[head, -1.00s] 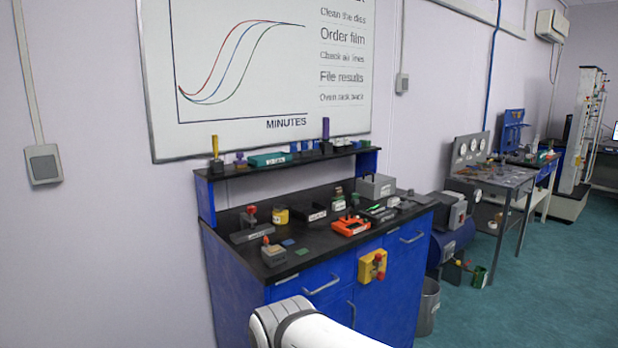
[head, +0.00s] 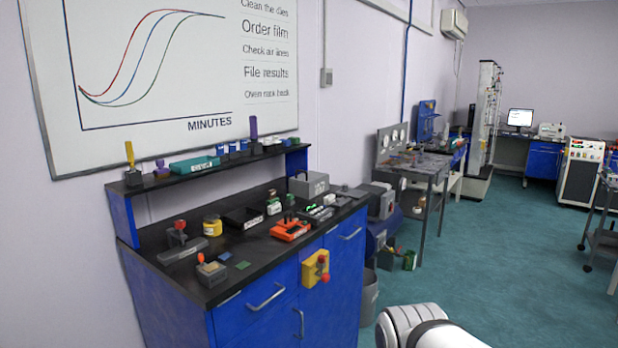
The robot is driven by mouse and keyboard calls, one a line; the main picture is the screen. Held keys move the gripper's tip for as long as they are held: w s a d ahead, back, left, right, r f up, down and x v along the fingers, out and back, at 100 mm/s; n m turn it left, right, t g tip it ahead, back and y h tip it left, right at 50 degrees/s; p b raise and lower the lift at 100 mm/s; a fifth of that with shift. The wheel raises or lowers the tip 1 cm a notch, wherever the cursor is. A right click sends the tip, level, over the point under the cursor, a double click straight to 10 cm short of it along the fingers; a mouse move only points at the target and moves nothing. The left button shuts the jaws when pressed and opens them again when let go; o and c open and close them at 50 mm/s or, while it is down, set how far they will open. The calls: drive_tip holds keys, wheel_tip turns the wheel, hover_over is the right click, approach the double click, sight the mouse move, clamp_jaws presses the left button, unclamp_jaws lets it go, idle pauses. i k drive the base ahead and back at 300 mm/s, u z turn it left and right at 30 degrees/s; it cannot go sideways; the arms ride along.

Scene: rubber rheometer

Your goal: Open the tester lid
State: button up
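I cannot make out with certainty a tester with a lid in the head view. A white and dark floor-standing cabinet (head: 580,172) with small coloured lights or buttons on its upper front stands far off at the right; I cannot tell if it is the tester. My gripper is out of view; only a white part of my arm shows at the bottom edge.
A blue bench (head: 262,315) with a black top stands close at the left, holding an orange tool (head: 290,229), a grey box (head: 308,185) and small items. A metal table (head: 428,168) and a trolley (head: 604,218) stand farther off. Green floor is open at centre right.

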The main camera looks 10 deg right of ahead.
sight(310, 176)
drive_tip(key=k, duration=0.55)
drive_tip(key=z, duration=0.8)
drive_tip(key=i, duration=1.4)
drive_tip(key=z, duration=0.55)
drive_tip(key=i, duration=1.55)
drive_tip(key=u, duration=1.3)
drive_tip(key=i, duration=0.9)
drive_tip(key=u, duration=0.5)
drive_tip(key=k, duration=0.95)
drive_tip(key=u, duration=0.15)
drive_tip(key=i, duration=0.7)
